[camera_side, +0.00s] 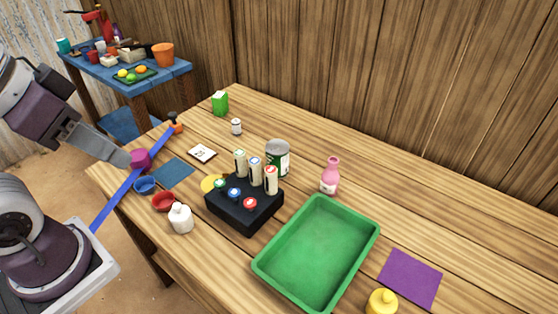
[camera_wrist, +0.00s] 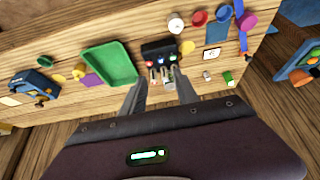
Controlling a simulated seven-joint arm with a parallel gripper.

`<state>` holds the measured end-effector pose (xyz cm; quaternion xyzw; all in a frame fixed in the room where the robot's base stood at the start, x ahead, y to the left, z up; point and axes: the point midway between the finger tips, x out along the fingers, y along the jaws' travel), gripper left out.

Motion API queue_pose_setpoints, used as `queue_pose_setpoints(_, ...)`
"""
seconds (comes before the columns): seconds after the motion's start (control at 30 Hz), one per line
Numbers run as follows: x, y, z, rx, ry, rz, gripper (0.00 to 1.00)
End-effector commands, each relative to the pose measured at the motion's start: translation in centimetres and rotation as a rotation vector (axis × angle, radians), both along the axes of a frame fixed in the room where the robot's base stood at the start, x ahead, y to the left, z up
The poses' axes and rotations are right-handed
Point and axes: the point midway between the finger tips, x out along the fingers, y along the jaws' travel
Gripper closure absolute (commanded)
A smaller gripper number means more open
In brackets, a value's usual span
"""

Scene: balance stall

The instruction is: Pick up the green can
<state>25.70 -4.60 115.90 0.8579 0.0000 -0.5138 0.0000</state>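The green can (camera_side: 284,158), dark green and white with a grey top, stands upright on the wooden table in the side view, just behind a black holder (camera_side: 240,215). Upright white cylinders in the holder hide part of its left and lower side. My gripper (camera_side: 122,157) is at the left in the side view, above the table's left end and well apart from the can. In the wrist view my gripper (camera_wrist: 160,88) has its fingers spread, with nothing held between them.
A green tray (camera_side: 315,255) lies right of the holder, with a pink bottle (camera_side: 330,176) behind it. A white bottle (camera_side: 181,218) and red bowl (camera_side: 163,202) stand left of the holder. A green carton (camera_side: 220,102) stands farther back. The table's back right is clear.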

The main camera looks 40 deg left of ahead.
Motion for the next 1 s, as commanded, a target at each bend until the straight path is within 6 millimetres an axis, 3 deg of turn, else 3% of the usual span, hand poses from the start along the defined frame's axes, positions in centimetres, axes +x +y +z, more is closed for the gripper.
queue_pose_setpoints(0.03, 0.0, 0.0, 0.0, 0.0, 0.0, 0.0, 0.54)
queue_pose_setpoints(0.17, 0.0, 0.0, 0.0, 0.0, 0.0, 0.0, 0.28)
queue_pose_setpoints(0.47, 0.0, 0.0, 0.1, 0.0, -0.001, 0.0, 0.28)
queue_pose_setpoints(0.57, 0.1, 0.0, 2.0, 0.0, -0.006, 0.0, 0.28)
queue_pose_setpoints(0.67, 0.3, -0.1, 5.7, -0.008, -0.003, 0.008, 0.28)
queue_pose_setpoints(0.87, 7.2, -2.9, 6.2, -0.377, 0.238, 0.394, 0.28)
queue_pose_setpoints(1.0, 13.7, -3.2, 6.6, -0.673, 0.411, 0.698, 0.28)
